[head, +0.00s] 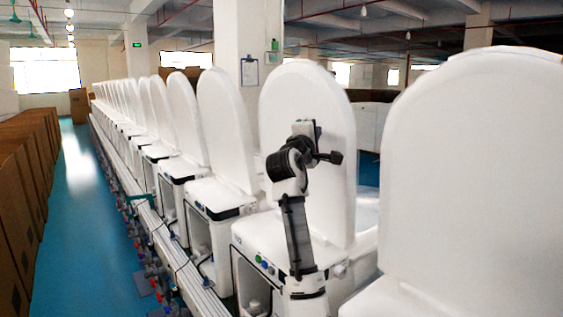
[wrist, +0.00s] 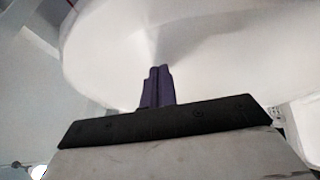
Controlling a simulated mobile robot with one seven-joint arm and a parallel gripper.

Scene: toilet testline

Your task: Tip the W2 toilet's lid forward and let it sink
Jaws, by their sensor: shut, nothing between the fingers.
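The toilet in front of my arm has its white lid (head: 337,200) standing upright, with its broad back face towards the head camera. My gripper (head: 318,140) is at the lid's back face, around mid-height. In the wrist view my gripper (wrist: 158,72) shows two dark fingers shut together and empty, pointing at the white lid (wrist: 215,45). Whether the tips touch it cannot be told. My wrist hides part of the lid.
A row of similar toilets with raised lids (head: 225,130) runs back to the left. Another large lid (head: 475,170) stands close on the right. A conveyor rail (head: 180,255) with fittings runs along the left. Blue floor (head: 85,215) is clear beside brown cartons (head: 25,190).

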